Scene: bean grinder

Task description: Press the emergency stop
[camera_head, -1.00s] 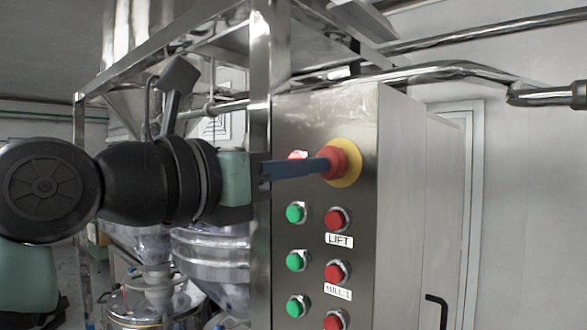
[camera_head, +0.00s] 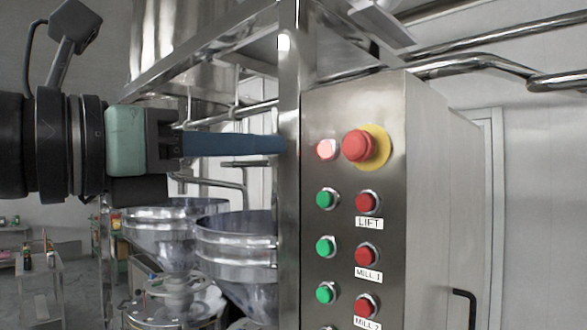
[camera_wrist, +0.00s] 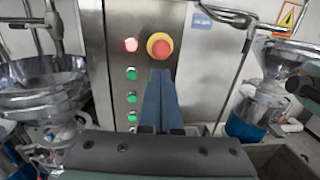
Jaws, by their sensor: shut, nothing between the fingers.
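The emergency stop (camera_head: 361,146) is a red mushroom button on a yellow disc at the top of the steel control panel. It also shows in the wrist view (camera_wrist: 160,46), just beyond my fingertips. My gripper (camera_head: 282,144) is shut and empty, its blue fingers pressed together. In the head view the fingertips are left of the panel face, apart from the button, at about its height. In the wrist view the fingers (camera_wrist: 158,72) point at the panel just below the button. A lit red lamp (camera_head: 326,149) sits left of the emergency stop.
Below are green (camera_head: 327,199) and red buttons in rows labelled LIFT and MILL. A steel post (camera_head: 289,110) stands at the panel's left edge. Steel hoppers (camera_head: 240,238) stand left of it. A black handle (camera_head: 466,305) is at lower right.

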